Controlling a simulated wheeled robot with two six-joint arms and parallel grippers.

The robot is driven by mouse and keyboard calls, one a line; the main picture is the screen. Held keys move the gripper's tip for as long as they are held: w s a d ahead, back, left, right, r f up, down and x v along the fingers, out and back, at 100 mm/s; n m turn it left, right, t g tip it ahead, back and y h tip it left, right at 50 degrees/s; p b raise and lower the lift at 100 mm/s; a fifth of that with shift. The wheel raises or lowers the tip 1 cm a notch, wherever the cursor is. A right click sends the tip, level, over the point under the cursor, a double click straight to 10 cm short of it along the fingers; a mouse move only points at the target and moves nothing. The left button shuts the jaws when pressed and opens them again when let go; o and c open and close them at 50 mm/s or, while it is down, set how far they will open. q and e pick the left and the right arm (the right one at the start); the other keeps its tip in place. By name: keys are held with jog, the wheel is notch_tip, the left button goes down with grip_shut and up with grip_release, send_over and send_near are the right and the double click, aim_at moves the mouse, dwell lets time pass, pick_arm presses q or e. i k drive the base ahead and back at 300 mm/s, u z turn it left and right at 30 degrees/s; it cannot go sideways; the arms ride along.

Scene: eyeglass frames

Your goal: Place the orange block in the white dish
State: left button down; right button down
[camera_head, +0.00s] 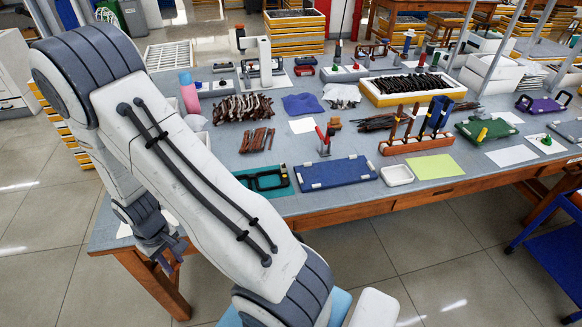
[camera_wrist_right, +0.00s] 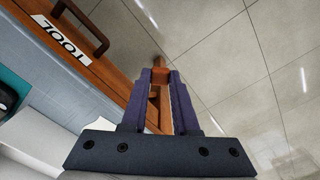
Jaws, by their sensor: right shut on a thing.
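The white dish (camera_head: 397,175) is a small shallow tray near the table's front edge, right of the blue tray, and looks empty. My right gripper (camera_head: 169,260) hangs down at the table's front left corner, far left of the dish. In the right wrist view, my right gripper (camera_wrist_right: 160,78) is shut on the orange block (camera_wrist_right: 160,75), a small orange-brown piece between the fingertips. The block is out over the table's front edge with floor behind it. In the head view the block cannot be made out. My left gripper is not in view.
The blue tray (camera_head: 337,172) and a teal mat with dark glasses frames (camera_head: 266,180) lie left of the dish. A wooden rack (camera_head: 417,143) with upright tools stands behind it. A yellow-green sheet (camera_head: 434,167) lies to its right. A drawer handle (camera_wrist_right: 82,25) shows near the gripper.

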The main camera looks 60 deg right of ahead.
aim_at(395, 177)
jog(key=u, duration=0.15)
jog(key=k, duration=1.15)
jog(key=z, duration=1.2)
jog(key=i, duration=1)
jog(key=z, duration=0.05)
